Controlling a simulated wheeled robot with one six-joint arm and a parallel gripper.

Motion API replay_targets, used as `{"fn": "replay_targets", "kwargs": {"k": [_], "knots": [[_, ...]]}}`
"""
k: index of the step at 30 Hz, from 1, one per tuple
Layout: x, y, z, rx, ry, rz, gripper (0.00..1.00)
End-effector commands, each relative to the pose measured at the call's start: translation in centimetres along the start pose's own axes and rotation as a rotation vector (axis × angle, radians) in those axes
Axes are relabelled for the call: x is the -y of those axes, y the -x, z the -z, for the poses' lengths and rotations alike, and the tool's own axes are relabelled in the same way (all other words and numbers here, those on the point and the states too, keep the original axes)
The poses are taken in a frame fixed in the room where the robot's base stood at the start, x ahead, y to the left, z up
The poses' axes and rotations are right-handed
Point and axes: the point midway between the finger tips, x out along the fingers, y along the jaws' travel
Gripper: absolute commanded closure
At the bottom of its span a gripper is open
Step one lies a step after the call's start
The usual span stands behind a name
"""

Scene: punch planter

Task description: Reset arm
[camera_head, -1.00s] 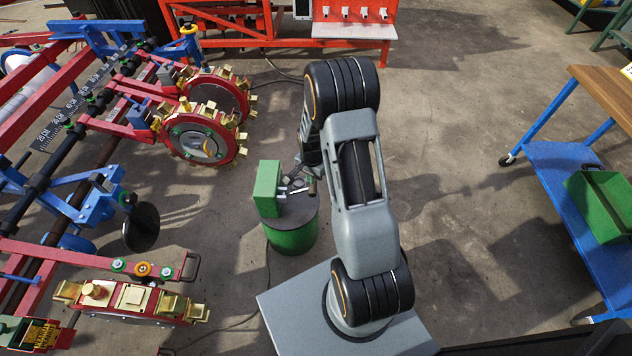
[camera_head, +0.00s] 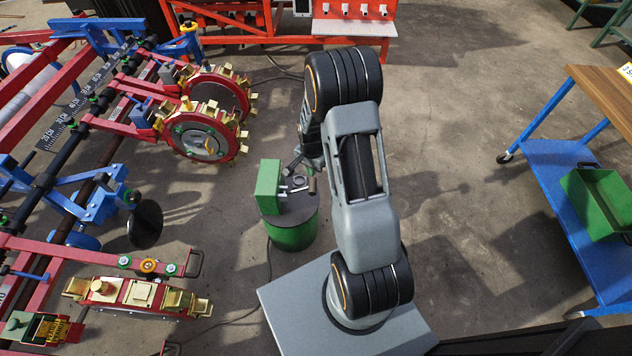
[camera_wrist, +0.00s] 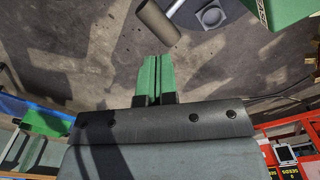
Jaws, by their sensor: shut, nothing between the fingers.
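My gripper (camera_wrist: 149,78) shows in the wrist view as two green fingers pressed together with nothing between them. In the head view my arm stands folded above its grey base plate, and its end is mostly hidden behind the upper joint, close above the green drum (camera_head: 293,236). A green box (camera_head: 268,187) stands on the drum. Beside it lie small parts, among them a short brown cylinder (camera_head: 312,186). In the wrist view the brown cylinder (camera_wrist: 158,22) and a grey round part (camera_wrist: 210,16) lie beyond the fingertips, apart from them.
The red and blue planter machine (camera_head: 110,110) with toothed wheels fills the left. A red bench (camera_head: 355,28) stands at the back. At right is a blue cart (camera_head: 560,185) with a wooden top and a green bin (camera_head: 603,200). The floor between arm and cart is clear.

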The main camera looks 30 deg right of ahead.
Motion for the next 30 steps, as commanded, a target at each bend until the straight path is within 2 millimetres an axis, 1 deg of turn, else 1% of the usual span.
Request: {"fn": "replay_targets", "kwargs": {"k": [1, 4, 13, 17, 20, 21, 22, 24, 26, 27, 29, 30], "knots": [[0.0, 1.0, 0.0, -0.001, 0.0, 0.001, 1.0], [0.0, 1.7, 0.0, -0.001, 0.0, 0.001, 1.0], [0.0, 1.8, 0.0, 0.0, 0.003, 0.0, 1.0], [-0.2, 1.8, -0.2, 0.011, 0.069, -0.011, 1.0], [-1.8, 1.3, -1.7, 0.069, 0.186, -0.059, 1.0], [-2.6, 1.8, -2.5, 0.094, 0.249, -0.076, 1.0], [-3.1, 3.1, -3.1, 0.106, 0.302, -0.082, 1.0], [-3.8, 6.5, -4.3, 0.119, 0.408, -0.083, 1.0], [-4.2, 9.5, -5.3, 0.12, 0.488, -0.079, 1.0], [-4.5, 11.6, -6.0, 0.116, 0.538, -0.073, 1.0], [-4.9, 14.9, -7.0, 0.105, 0.613, -0.063, 1.0], [-5.2, 17.3, -7.8, 0.096, 0.665, -0.055, 1.0]]}}
